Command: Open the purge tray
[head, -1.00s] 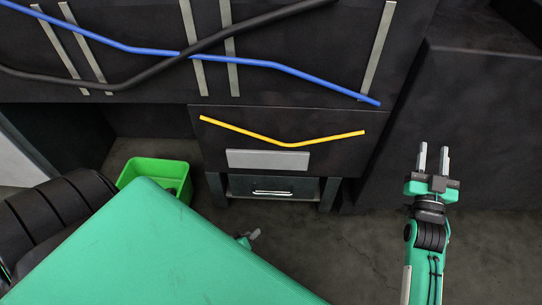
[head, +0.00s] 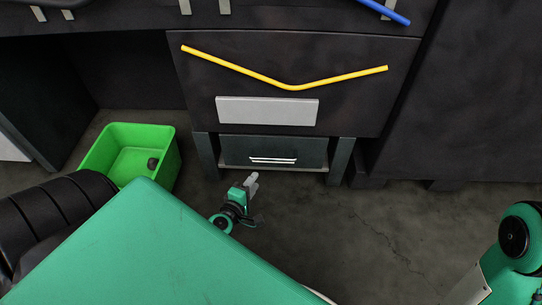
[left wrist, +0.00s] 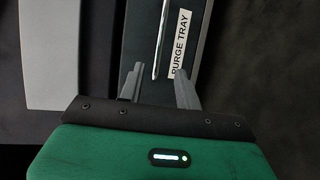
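The purge tray (head: 240,149) is a dark drawer front with a thin bright bar handle (head: 273,160), low under the cabinet, and it looks shut. In the left wrist view the tray front (left wrist: 207,35) carries a white "PURGE TRAY" label (left wrist: 179,43) beside the handle (left wrist: 162,38). My left gripper (head: 252,180) is in front of and below the tray, a little left of the handle. In the left wrist view its fingers (left wrist: 157,77) are apart with nothing between them, pointing at the handle, which lies beyond the tips. My right gripper is outside the head view.
A green bin (head: 128,163) with a small dark object in it stands on the floor at left. A grey plate (head: 267,111) and a yellow tube (head: 291,86) are on the cabinet panel above. Legs flank the tray. Floor to the right (head: 400,225) is clear.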

